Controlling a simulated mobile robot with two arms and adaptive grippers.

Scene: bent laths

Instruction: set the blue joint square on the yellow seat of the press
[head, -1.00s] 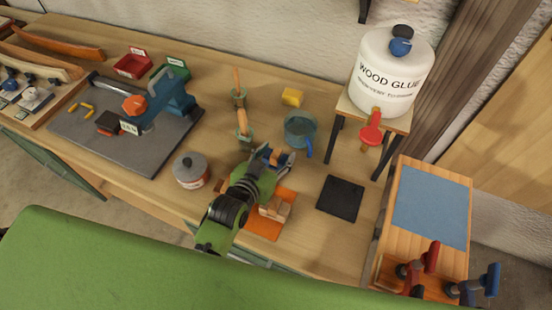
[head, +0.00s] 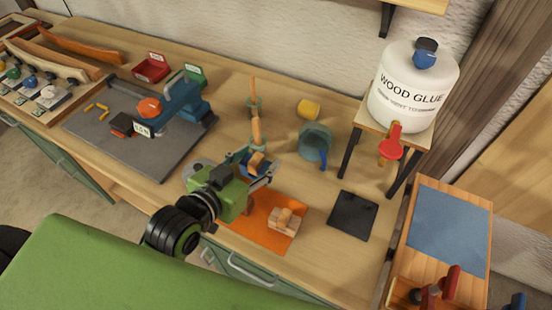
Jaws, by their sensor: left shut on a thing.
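My left gripper (head: 262,174) reaches in from the lower left, above the bench near the orange mat. It is shut on a small blue piece with tan wood beside it, which looks like the blue joint (head: 256,161); the fingers partly hide it. The press (head: 184,106) is blue with an orange knob and stands on a grey base (head: 150,150) to the left of the gripper. Small yellow pieces (head: 97,108) lie at the base's left side; I cannot tell whether they are the yellow seat. My right gripper is not in view.
A wooden block (head: 284,221) sits on the orange mat (head: 246,232). A black pad (head: 353,214) lies to the right. The glue bottle (head: 410,90) stands on a raised stand.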

